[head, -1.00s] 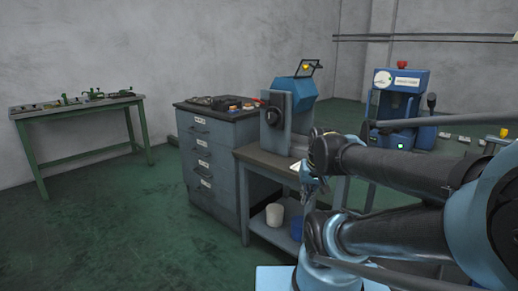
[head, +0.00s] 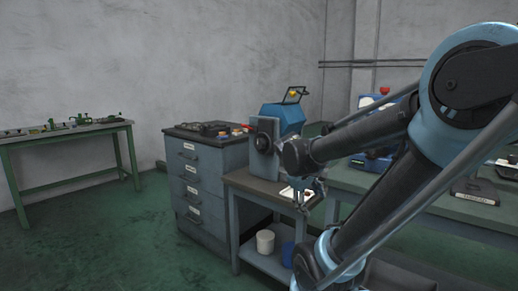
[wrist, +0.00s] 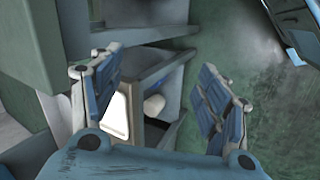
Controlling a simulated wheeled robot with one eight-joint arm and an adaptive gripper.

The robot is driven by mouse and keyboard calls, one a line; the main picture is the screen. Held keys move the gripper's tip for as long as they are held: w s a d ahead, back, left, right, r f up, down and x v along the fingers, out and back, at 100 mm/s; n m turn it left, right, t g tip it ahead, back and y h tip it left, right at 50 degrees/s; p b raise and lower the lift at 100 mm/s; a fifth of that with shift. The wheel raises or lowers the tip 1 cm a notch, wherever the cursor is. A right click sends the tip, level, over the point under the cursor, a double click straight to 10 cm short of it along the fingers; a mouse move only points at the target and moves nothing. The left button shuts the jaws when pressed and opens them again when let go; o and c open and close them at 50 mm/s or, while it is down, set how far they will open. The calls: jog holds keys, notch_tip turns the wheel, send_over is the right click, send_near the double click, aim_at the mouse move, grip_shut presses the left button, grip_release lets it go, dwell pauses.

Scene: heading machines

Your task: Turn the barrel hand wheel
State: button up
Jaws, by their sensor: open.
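A blue machine (head: 284,117) with an upright grey plate stands on the low bench in the head view. A dark round part (head: 262,142) sits on the plate's face; I cannot tell whether it is the barrel hand wheel. My gripper (head: 306,192) hangs over the front right of this bench, in front of and to the right of the machine, partly hidden by my arm. In the wrist view my gripper (wrist: 157,92) is open with its two blue-padded fingers wide apart. Nothing is between the pads. No hand wheel is clear in the wrist view.
The low bench (head: 240,180) carries a white sheet and has a white tub (head: 265,242) and a blue tub (head: 288,254) on its shelf. A drawer cabinet (head: 209,201) adjoins it. A green table (head: 70,134) stands left. The floor in front is clear.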

jog(key=w+a+r+n+t+h, duration=0.2)
jog(key=w+r+n+h, duration=0.15)
jog(key=w, duration=0.55)
jog(key=n+t+h, duration=0.4)
jog(key=n+t, duration=0.5)
jog(key=n, duration=0.3)
send_near(258, 145)
jog(key=x, duration=1.1)
jog(key=shift+a, duration=0.15)
jog(key=c, duration=1.1)
